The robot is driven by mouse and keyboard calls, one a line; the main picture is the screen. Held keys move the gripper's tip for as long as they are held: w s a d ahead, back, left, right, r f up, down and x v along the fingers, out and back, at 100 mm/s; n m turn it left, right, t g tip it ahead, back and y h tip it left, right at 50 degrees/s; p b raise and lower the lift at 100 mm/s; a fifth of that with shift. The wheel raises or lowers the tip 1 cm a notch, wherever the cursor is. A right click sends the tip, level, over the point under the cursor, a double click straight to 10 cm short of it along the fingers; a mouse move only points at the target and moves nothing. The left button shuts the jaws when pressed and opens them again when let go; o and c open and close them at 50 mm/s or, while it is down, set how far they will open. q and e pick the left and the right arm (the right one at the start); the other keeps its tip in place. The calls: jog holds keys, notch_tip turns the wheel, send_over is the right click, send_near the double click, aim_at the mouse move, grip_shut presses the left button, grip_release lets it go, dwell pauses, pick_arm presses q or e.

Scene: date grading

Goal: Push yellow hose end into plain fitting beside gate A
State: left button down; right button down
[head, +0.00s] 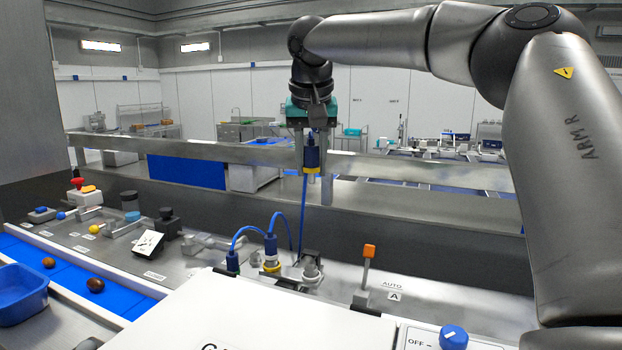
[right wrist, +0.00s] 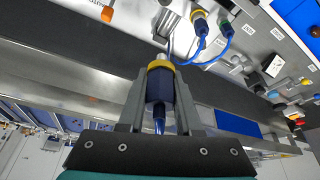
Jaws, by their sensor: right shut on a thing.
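My right gripper (head: 312,165) is shut on the yellow hose end (head: 312,154), a dark blue connector with a yellow ring and a metal tip pointing down. It is held high above the bench, and its blue hose (head: 303,215) hangs down behind. In the right wrist view the hose end (right wrist: 159,86) sits between the fingers. A plain metal fitting (head: 312,270) stands on the bench below, apart from the hose end, left of the orange-topped gate lever (head: 369,252) and the A label (head: 395,296). My left gripper is not in view.
A second blue connector with a yellow ring (head: 271,248) sits on a fitting just left of the plain one. Another blue connector (head: 232,262) is farther left, joined by a looped hose. A white panel (head: 250,310) fills the front. A metal rail (head: 400,165) runs behind.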

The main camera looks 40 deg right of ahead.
jog(key=shift+w+a+r, duration=0.1)
jog(key=shift+r, duration=0.4)
jog(key=shift+s+f+b, duration=0.15)
jog(key=shift+f+b, duration=1.5)
jog(key=shift+f, duration=2.1)
jog(key=shift+s+f+b, duration=0.1)
jog(key=shift+f+b, duration=1.55)
jog(key=shift+f, duration=2.05)
jog(key=shift+a, duration=0.1)
jog(key=shift+s+a+r+b, duration=0.2)
jog(key=shift+s+a, duration=0.45)
jog(key=shift+a, duration=0.6)
jog(key=shift+s+a+r+b, duration=0.2)
jog(key=shift+s+a, duration=0.4)
jog(key=shift+a, duration=0.7)
jog(key=shift+s+a+r+b, duration=0.1)
jog(key=shift+s+a+r, duration=0.1)
jog(key=shift+s+a, duration=0.75)
jog(key=shift+w+a, duration=0.3)
